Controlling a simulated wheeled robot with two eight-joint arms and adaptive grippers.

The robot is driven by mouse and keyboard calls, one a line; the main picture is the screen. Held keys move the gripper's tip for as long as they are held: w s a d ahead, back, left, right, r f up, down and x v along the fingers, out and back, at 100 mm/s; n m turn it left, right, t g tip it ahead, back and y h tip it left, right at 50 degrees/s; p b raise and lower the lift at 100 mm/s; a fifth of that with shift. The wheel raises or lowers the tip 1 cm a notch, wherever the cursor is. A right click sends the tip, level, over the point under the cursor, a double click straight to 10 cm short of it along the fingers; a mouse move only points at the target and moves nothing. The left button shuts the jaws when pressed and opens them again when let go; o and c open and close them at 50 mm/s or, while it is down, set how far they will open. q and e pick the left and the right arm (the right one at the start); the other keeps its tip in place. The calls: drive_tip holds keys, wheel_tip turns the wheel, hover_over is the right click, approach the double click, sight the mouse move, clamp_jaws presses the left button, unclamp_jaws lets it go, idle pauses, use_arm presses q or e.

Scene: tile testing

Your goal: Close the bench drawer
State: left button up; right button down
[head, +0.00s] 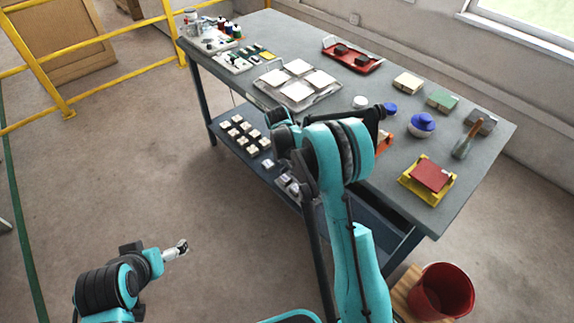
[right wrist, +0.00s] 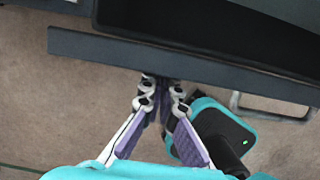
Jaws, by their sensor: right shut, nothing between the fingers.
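The bench (head: 360,110) has a grey top and a dark blue-grey frame. In the right wrist view a long blue-grey panel, seemingly the drawer front (right wrist: 100,51), crosses the picture. A dark space (right wrist: 200,22) shows behind it, so the drawer appears open. My right gripper (right wrist: 161,82) is shut and empty. Its fingertips are at the panel's lower edge in the picture; I cannot tell whether they touch it. In the head view my right arm hides that gripper and most of the drawer area. My left gripper (head: 181,248) is over the floor, away from the bench; its jaws are too small to read.
Yellow rails (head: 110,72) are at left; floor between is clear.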

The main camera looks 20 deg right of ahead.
drive_tip(key=d, duration=0.2)
drive_tip(key=w+d, duration=0.2)
drive_tip(key=d, duration=0.1)
drive_tip(key=shift+w+d, duration=0.15)
drive_tip(key=shift+d, duration=0.2)
drive_tip(key=shift+w+d, duration=0.15)
drive_tip(key=shift+d, duration=0.15)
